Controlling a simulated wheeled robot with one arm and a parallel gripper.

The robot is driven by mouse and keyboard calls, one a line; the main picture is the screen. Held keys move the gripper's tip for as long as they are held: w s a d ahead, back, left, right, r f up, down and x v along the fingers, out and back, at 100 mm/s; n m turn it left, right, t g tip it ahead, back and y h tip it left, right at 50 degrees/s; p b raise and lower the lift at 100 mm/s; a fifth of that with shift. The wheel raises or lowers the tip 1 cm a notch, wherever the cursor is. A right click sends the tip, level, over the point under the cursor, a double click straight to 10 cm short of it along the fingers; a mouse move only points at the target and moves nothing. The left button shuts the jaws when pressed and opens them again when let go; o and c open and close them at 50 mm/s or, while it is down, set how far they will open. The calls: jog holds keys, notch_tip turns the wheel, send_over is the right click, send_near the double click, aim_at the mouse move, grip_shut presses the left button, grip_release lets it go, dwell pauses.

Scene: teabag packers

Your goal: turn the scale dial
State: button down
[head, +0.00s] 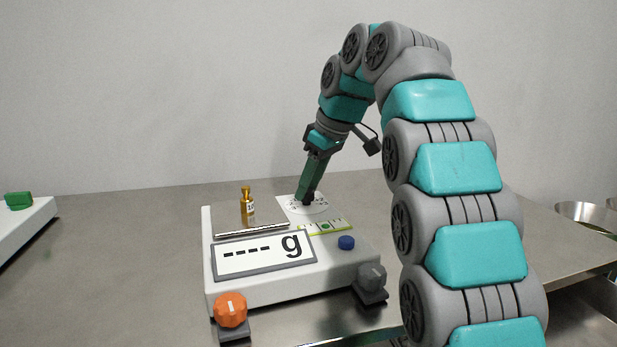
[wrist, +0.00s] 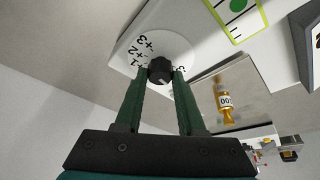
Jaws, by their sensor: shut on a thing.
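The scale (head: 303,289) is a white box on the metal table, its display (head: 263,257) showing dashes and "g". Its dial is a black knob (wrist: 159,70) on a white disc (wrist: 172,42) marked with numbers such as +1, +2 and +3, in the wrist view. In the head view the disc (head: 293,213) lies at the scale's back right, with the knob mostly hidden by my fingers. My gripper (head: 308,197) reaches down onto it. In the wrist view my gripper (wrist: 159,76) has one green finger on each side of the knob and is shut on it.
A brass weight (head: 246,206) stands on the scale's plate, left of my gripper. A green-marked level strip (head: 325,227), a blue button (head: 346,242), an orange knob (head: 230,309) and a grey knob (head: 371,278) are nearer the front. Metal bowls (head: 584,215) stand at far right.

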jog(key=shift+r+n+g+p, duration=0.15)
jog(key=shift+n+g+p, duration=0.35)
jog(key=shift+n+p, duration=0.7)
jog(key=shift+n, duration=0.3)
jog(key=c, duration=0.5)
grip_release()
